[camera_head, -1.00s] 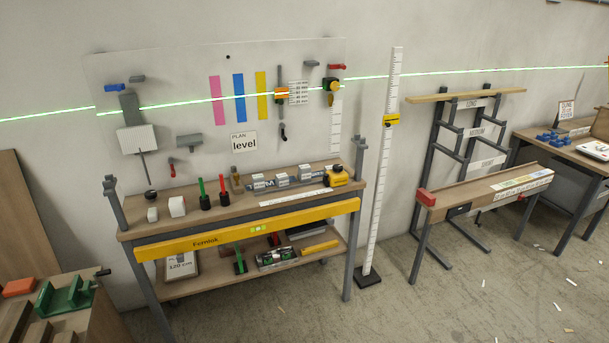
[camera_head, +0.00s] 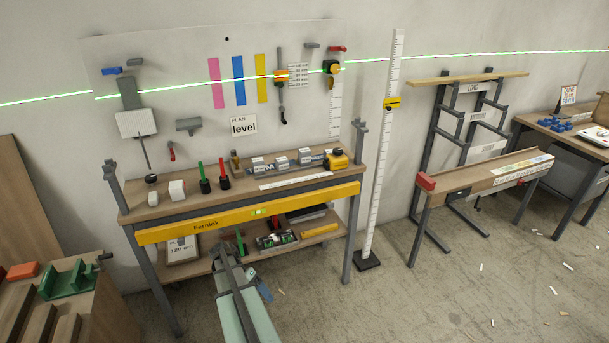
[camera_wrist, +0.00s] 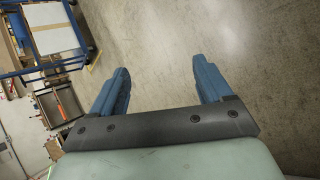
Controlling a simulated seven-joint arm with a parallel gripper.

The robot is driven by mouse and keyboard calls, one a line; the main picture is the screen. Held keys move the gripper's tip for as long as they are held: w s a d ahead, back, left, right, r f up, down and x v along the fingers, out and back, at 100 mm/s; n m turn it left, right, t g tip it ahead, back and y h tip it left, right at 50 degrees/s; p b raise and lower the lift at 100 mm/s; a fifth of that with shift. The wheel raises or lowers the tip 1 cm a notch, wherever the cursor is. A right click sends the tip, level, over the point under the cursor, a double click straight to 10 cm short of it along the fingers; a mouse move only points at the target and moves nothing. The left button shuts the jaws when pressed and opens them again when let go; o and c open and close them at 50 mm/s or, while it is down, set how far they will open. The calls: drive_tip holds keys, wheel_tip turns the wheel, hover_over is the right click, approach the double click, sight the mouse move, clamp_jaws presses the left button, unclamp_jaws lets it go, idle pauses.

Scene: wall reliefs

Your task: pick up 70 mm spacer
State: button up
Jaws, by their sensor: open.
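My gripper (camera_wrist: 159,78) shows in the wrist view with two blue fingers spread apart and nothing between them, over bare floor. In the head view, my pale green arm reaches up from the bottom, in front of the workbench's lower shelf.
A yellow level (camera_head: 300,199) lies along the bench's front edge. Red and green upright pieces (camera_head: 223,178) and white blocks (camera_head: 177,189) stand to the left of the grey blocks. A tall white measuring staff (camera_head: 381,150) stands right of the bench. The floor in front is mostly clear.

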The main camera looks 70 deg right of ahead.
drive_tip(key=s+d+r+m, duration=0.2)
drive_tip(key=d+r+m, duration=0.2)
drive_tip(key=d+r, duration=0.45)
drive_tip(key=w+d+r+m+t+h, duration=0.3)
drive_tip(key=w+d+r+m+t, duration=0.1)
drive_tip(key=w+d+r, duration=1.45)
drive_tip(key=m+t+h, duration=0.2)
drive_tip(key=m, duration=0.3)
approach(304, 150)
drive_tip(key=x, duration=0.3)
drive_tip(key=w+x, duration=0.1)
drive_tip(key=x, duration=0.1)
drive_tip(key=shift+s+d+f, duration=0.15)
drive_tip(key=shift+d+f, duration=0.05)
drive_tip(key=shift+f, duration=0.2)
drive_tip(key=shift+s+x, duration=0.2)
drive_tip(key=shift+x, duration=1.1)
drive_tip(key=shift+s+x, duration=0.2)
drive_tip(key=shift+x, duration=1.1)
drive_tip(key=shift+r, duration=0.1)
